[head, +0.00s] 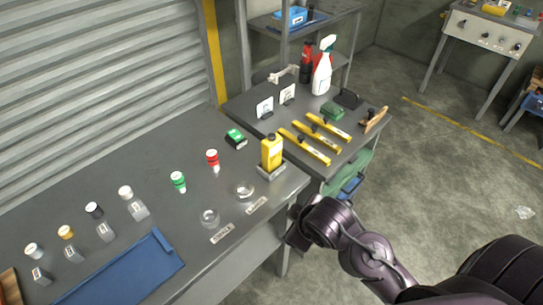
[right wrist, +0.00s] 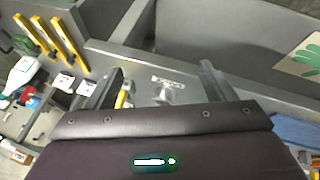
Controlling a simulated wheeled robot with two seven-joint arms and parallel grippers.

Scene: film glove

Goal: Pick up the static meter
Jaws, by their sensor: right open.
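The static meter, which I take to be the yellow handheld unit with a dark top (head: 271,151), stands upright on a small base at the right end of the grey workbench (head: 140,165). In the right wrist view a yellow piece (right wrist: 121,98), likely the same unit, shows beside the left finger, mostly hidden by the gripper. My right gripper (right wrist: 162,86) is open, with nothing held between its fingers. In the head view my right arm reaches in beside the bench's right end; its fingertips cannot be made out there. My left gripper is not in view.
Two clear glass rings (head: 209,218) and labels lie near the bench's front edge. Small capped bottles (head: 177,181) and a blue mat (head: 145,268) lie leftward. A second table holds yellow bars (head: 304,146), a spray bottle (head: 322,72) and cards. Floor at right is mostly free.

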